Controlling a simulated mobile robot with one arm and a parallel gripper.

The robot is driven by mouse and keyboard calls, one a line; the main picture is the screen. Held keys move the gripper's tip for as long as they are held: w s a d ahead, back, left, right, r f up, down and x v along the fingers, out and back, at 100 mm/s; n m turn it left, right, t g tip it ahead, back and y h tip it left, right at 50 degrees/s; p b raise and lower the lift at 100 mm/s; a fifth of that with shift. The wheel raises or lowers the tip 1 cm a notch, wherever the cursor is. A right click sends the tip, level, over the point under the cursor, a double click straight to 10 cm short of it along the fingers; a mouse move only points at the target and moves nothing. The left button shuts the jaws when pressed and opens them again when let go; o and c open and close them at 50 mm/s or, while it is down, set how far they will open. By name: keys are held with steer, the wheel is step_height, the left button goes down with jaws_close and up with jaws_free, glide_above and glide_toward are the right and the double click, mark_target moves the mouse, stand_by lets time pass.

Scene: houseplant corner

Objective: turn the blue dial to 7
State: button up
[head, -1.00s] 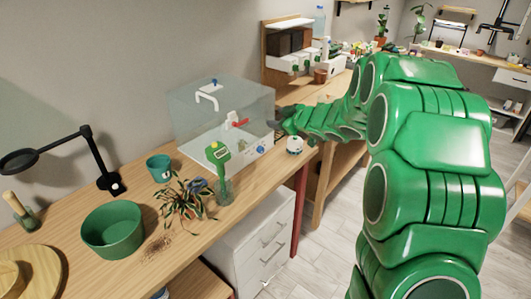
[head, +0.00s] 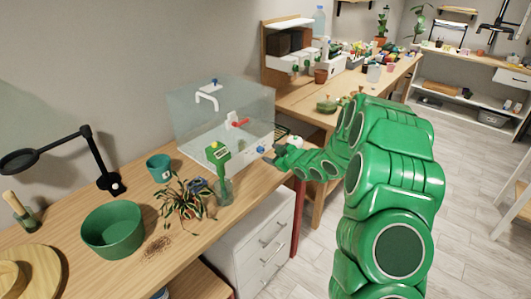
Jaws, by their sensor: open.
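The blue dial (head: 260,149) is a small blue knob low at the front right of a clear tank (head: 187,118) on the wooden bench. Its markings are too small to read. My green gripper (head: 273,156) is open, just to the right of the dial and very near it. I cannot tell whether the jaws touch or surround the dial. The far parts of the gripper are small and partly merge with the arm behind.
A white round item (head: 296,143) stands just behind my gripper. White drawers (head: 262,245) are below the bench.

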mark_target(263, 151)
steer(key=x, duration=0.3)
steer(key=shift+a+f, duration=0.15)
steer(key=shift+w+a+f, duration=0.15)
steer(key=shift+w+a, duration=0.2)
steer(key=shift+w, duration=0.3)
jaws_close()
